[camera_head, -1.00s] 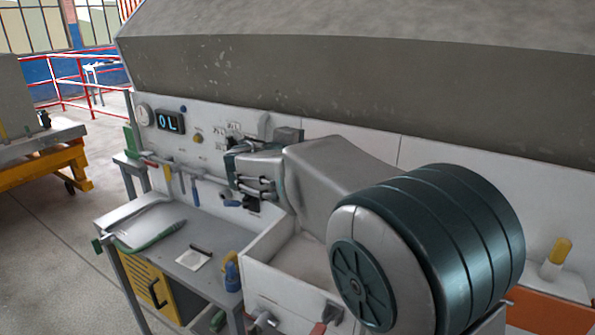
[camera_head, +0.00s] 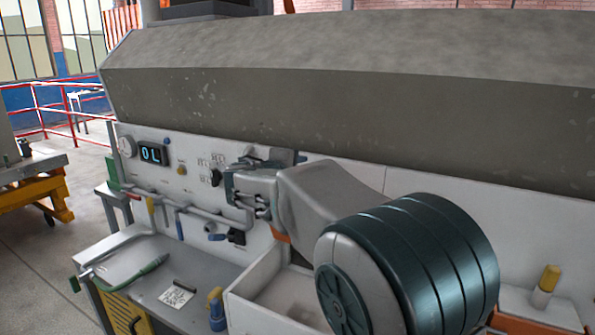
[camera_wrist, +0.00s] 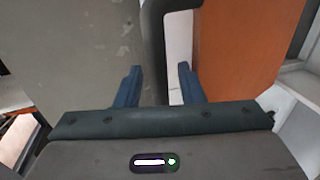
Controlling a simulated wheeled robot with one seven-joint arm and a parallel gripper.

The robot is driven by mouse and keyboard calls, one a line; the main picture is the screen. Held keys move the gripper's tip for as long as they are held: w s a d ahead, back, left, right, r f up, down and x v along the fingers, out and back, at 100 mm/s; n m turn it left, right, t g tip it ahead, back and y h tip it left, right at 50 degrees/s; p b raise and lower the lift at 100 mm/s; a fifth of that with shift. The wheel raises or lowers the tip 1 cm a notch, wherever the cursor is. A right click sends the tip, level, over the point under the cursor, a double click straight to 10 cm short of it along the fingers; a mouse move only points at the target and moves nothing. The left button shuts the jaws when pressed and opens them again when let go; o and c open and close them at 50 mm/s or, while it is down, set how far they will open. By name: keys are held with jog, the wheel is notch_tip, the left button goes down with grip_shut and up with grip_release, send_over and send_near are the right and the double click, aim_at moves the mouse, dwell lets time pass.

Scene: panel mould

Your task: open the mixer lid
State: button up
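In the wrist view, the two blue fingers of my gripper (camera_wrist: 158,84) are apart, with nothing clamped between them. A dark curved bar (camera_wrist: 152,45), like a handle, runs down between the fingers, nearer the left one. Whether it touches that finger I cannot tell. To its right is a flat orange panel (camera_wrist: 236,50). I cannot tell for sure whether this panel is the mixer lid. In the head view, a small orange part (camera_head: 281,237) shows under my wrist. My arm hides most of it, and the fingertips are not clear there.
A large grey concrete-like hopper (camera_head: 330,105) spans the back. Below it is a white panel with a display (camera_head: 151,154), gauge and knobs. A grey bench (camera_head: 130,268) at left holds a green-handled tool, a white card and a blue-yellow bottle (camera_head: 217,308). A white-walled bin (camera_head: 265,300) lies below my arm.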

jog(key=shift+s, duration=0.1)
jog(key=b+v, duration=0.4)
jog(key=v, duration=0.9)
jog(key=shift+s+a, duration=0.25)
jog(key=shift+s, duration=0.05)
jog(key=shift+r, duration=0.1)
jog(key=s+d+f+m+g+y, duration=0.1)
jog(key=s+d+f+m+g, duration=0.2)
jog(key=d+f, duration=0.4)
jog(key=s+d+f+m+g+y, duration=0.1)
jog(key=s+d+f+g, duration=0.4)
jog(key=d, duration=0.3)
jog(key=s+d+f+m+g+y, duration=0.2)
jog(key=s+f+m+y, duration=0.3)
jog(key=s+f, duration=0.9)
jog(key=s+d+m, duration=0.1)
jog(key=s+m, duration=0.1)
jog(key=m, duration=0.1)
jog(key=shift+s+y, duration=0.2)
jog(key=shift+y, duration=0.1)
